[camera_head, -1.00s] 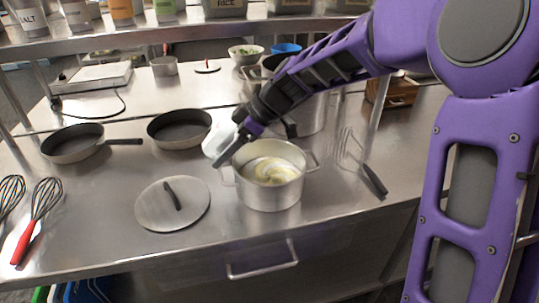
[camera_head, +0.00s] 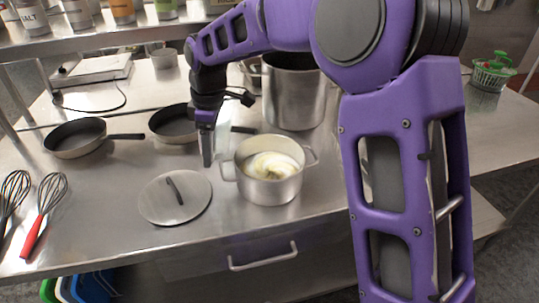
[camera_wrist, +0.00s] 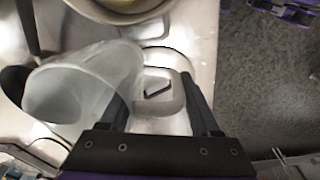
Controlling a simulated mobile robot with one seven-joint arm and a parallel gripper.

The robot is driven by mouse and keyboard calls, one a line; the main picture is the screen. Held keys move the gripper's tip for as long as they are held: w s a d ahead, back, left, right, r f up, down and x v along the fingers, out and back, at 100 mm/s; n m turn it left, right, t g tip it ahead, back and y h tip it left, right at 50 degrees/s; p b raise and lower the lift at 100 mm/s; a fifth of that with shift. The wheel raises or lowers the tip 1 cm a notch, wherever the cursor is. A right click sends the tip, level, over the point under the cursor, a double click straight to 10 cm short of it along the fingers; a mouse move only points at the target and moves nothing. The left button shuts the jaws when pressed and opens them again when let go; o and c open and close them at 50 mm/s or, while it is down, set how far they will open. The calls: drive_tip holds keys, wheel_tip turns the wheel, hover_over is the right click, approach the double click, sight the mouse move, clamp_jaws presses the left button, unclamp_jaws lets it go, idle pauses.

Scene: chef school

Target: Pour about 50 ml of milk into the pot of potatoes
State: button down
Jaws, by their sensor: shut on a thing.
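The steel pot (camera_head: 268,192) stands on the counter with pale yellow potatoes (camera_head: 272,166) and white liquid in it. My gripper (camera_head: 207,158) is to the left of the pot, pointing down. It is shut on a translucent milk jug (camera_head: 222,135), which looks about upright beside the pot's rear left rim. The wrist view shows the jug (camera_wrist: 88,85) at my left finger, its handle between my fingers (camera_wrist: 160,90). The pot's rim (camera_wrist: 120,14) shows at the top there. How much milk is in the jug I cannot tell.
A lid (camera_head: 160,207) lies left of the pot. Two frying pans (camera_head: 72,142) sit behind, at left. A tall stockpot (camera_head: 292,98) stands behind the pot. Whisks (camera_head: 42,215) lie at far left. The counter's front edge is close to pot and lid.

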drive_tip(key=shift+a+r+h, duration=0.25)
drive_tip(key=shift+r+h, duration=0.05)
drive_tip(key=shift+h, duration=0.4)
idle(0.3)
